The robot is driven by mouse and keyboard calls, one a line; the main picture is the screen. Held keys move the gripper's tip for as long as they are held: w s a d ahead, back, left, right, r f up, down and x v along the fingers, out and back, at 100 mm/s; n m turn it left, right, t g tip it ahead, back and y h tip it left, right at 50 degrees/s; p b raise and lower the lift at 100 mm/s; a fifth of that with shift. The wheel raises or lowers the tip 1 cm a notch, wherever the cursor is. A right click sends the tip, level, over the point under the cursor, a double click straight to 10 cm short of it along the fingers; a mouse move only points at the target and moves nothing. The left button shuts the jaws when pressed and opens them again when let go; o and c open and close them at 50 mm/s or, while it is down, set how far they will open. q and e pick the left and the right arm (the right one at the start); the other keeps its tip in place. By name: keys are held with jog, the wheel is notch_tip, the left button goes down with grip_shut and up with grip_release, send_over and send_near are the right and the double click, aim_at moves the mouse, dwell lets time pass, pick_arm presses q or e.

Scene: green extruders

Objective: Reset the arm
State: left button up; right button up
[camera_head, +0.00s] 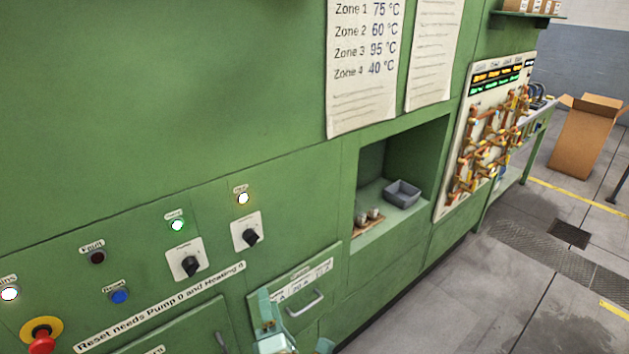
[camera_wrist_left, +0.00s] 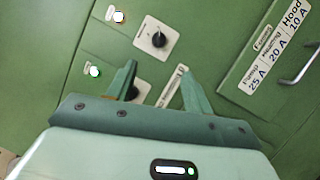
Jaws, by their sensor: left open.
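My left gripper (camera_head: 290,325) shows at the bottom middle of the head view, in front of the green machine's panel. In the left wrist view my left gripper (camera_wrist_left: 157,78) is open, with nothing between its fingers. A black rotary switch (camera_wrist_left: 158,39) on a white plate lies beyond the fingertips, and a second switch (camera_wrist_left: 133,92) is partly hidden behind the left finger. In the head view the two switches are the lower-left one (camera_head: 190,265) and the upper-right one (camera_head: 251,237). My right gripper is not in view.
The panel (camera_head: 120,190) carries a blue reset button (camera_head: 119,296) and a red emergency stop (camera_head: 41,341). A drawer handle (camera_head: 304,304) sticks out near my gripper. A recess to the right holds a grey tray (camera_head: 402,193). A cardboard box (camera_head: 585,140) stands on the floor.

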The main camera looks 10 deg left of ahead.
pick_arm(q)
jog(key=s+d+f+m+g+h+b, duration=0.1)
jog(key=d+f+m+h, duration=0.4)
jog(key=f+m, duration=0.4)
jog(key=s+d+f+m+g+h+b, duration=0.1)
jog(key=d+f+m+h, duration=0.1)
jog(key=f+m+h, duration=0.65)
jog(key=s+a+f+m+g+y+b, duration=0.1)
jog(key=s+f+m+g, duration=0.15)
jog(key=f, duration=0.35)
jog(key=s+a+f+m+g+y, duration=0.1)
jog(key=s+a+f+m+g, duration=0.1)
jog(key=s+f+m, duration=0.35)
jog(key=s+a+f+m+g+y+b, duration=0.1)
jog(key=s+a+f+g+b, duration=0.1)
jog(key=s+a+f, duration=0.3)
jog(key=s+a+f+m+g+y+b, duration=0.1)
jog(key=s+a+f+g, duration=0.4)
jog(key=s+f, duration=0.6)
jog(key=s+a+f+m+g+y+b, duration=0.1)
jog(key=s+a+f, duration=0.5)
jog(key=s, duration=1.1)
notch_tip(320, 180, down, 3)
jog(key=m+g+b, duration=0.1)
jog(key=g+b, duration=0.1)
jog(key=b, duration=0.1)
jog(key=shift+s+r+g, duration=0.15)
jog(key=shift+s+g, duration=0.2)
jog(key=shift+y, duration=0.25)
